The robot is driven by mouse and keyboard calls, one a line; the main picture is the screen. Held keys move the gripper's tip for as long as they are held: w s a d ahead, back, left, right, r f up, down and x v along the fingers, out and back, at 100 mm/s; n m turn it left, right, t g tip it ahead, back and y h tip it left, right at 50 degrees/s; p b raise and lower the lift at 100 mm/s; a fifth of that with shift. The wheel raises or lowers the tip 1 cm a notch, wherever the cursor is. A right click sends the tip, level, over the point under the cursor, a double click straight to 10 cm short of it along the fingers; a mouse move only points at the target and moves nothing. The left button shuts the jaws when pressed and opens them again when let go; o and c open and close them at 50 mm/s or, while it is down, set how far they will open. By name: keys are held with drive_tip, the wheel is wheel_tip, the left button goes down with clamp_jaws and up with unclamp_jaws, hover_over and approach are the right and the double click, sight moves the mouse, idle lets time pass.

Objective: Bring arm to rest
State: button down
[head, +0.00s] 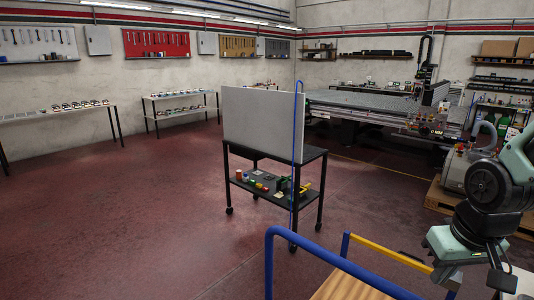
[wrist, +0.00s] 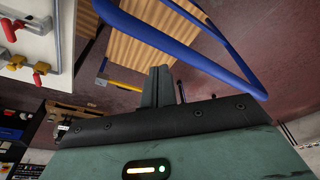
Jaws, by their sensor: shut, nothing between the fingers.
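My arm (head: 488,188) is at the right edge of the head view, bent, with its lower part hanging near the blue rail and wooden platform. In the wrist view my gripper (wrist: 160,86) shows as dark fingers beyond its green and black body. The fingers are together and hold nothing. They point toward the floor and the wooden surface. In the head view the fingertips cannot be made out clearly.
A blue rail (head: 330,257) and a yellow bar (head: 390,252) border a wooden surface (head: 345,288) close to my arm. A black cart (head: 290,155) with a grey panel stands ahead. A grid table (head: 365,100) is behind it. Red floor (head: 130,220) at left is clear.

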drive_tip(key=s+a+f+n+g+b, duration=0.1)
drive_tip(key=s+a+f+n+b, duration=0.3)
drive_tip(key=s+a, duration=0.3)
drive_tip(key=s+a+f+n+g+b, duration=0.1)
drive_tip(key=s+a+f+n+b, duration=0.3)
drive_tip(key=a, duration=0.7)
drive_tip(key=s+b, duration=0.2)
drive_tip(key=s, duration=0.1)
drive_tip(key=shift+a+g+y, duration=0.3)
